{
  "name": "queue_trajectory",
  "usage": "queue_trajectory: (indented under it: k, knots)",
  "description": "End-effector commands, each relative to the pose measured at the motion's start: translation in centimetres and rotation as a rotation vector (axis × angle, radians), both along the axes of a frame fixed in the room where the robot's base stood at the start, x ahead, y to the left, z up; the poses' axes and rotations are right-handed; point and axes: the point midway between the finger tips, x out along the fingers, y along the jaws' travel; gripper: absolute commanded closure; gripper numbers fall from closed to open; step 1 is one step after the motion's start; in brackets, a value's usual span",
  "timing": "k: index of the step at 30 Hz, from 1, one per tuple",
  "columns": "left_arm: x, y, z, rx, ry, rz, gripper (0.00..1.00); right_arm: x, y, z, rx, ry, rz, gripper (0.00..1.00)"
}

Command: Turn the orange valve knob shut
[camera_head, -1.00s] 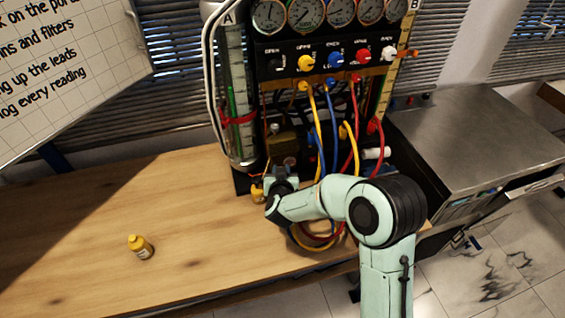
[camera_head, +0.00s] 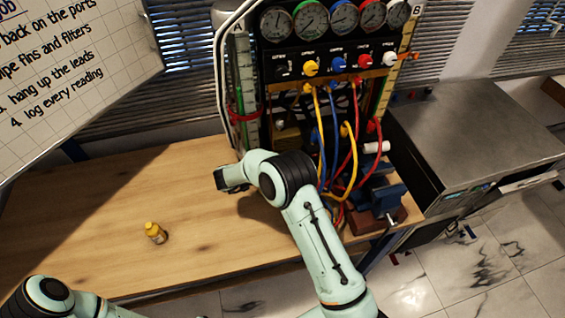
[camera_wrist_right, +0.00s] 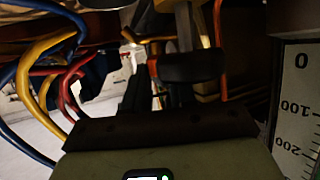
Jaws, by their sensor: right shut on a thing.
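My right arm reaches across the bench to the lower left of the gauge rig. My right gripper (camera_head: 224,180) is low over the wood, left of the rig base; it also shows in the right wrist view (camera_wrist_right: 185,78). There it is shut on a mostly hidden thing, with dark jaw parts across it and thin orange strips beside it.
Yellow, blue and red hoses (camera_head: 352,150) hang from the gauge panel (camera_head: 340,50). A blue vise (camera_head: 380,195) is at the bench's right. A printed scale (camera_wrist_right: 298,110) stands close in the right wrist view.

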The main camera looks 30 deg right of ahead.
Motion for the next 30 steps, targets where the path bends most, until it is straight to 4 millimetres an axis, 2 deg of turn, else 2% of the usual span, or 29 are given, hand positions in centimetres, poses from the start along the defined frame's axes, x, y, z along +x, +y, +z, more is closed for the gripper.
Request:
queue_trajectory:
  k: [12, 30]
  knots:
    - [-0.03, -0.01, -0.02, 0.0, 0.001, 0.0, 0.64, 0.39, -0.1, 0.12, -0.004, -0.004, -0.207, 1.0]
    - [-0.02, 0.0, -0.01, 0.0, 0.0, 0.0, 0.64, 0.4, -0.17, 0.19, -0.005, -0.005, -0.243, 1.0]
